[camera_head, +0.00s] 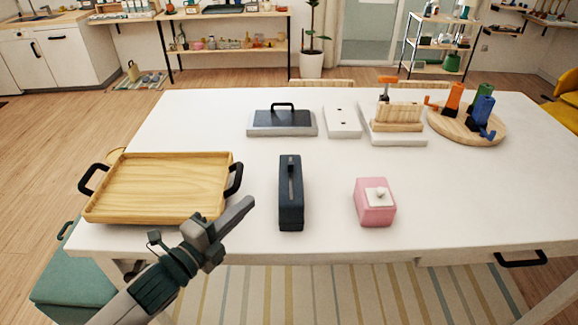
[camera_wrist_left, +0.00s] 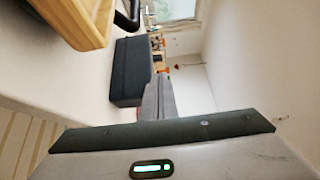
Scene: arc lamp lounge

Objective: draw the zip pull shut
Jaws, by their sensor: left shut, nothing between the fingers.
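A dark navy upright case (camera_head: 291,200) stands near the front middle of the white table, with a grey zip line (camera_head: 290,178) along its top. The zip pull is too small to make out clearly. My left gripper (camera_head: 247,204) is shut and empty, left of the case and apart from it, near the table's front edge. In the left wrist view the case (camera_wrist_left: 130,72) stands beyond the shut fingers (camera_wrist_left: 159,98), and its zip does not show there. My right gripper is in neither view.
A wooden tray (camera_head: 160,188) with black handles lies close on the left of my gripper. A pink box (camera_head: 375,208) with a white knob stands right of the case. Several items, including a lidded grey box (camera_head: 282,124) and a round board (camera_head: 465,132), stand farther back.

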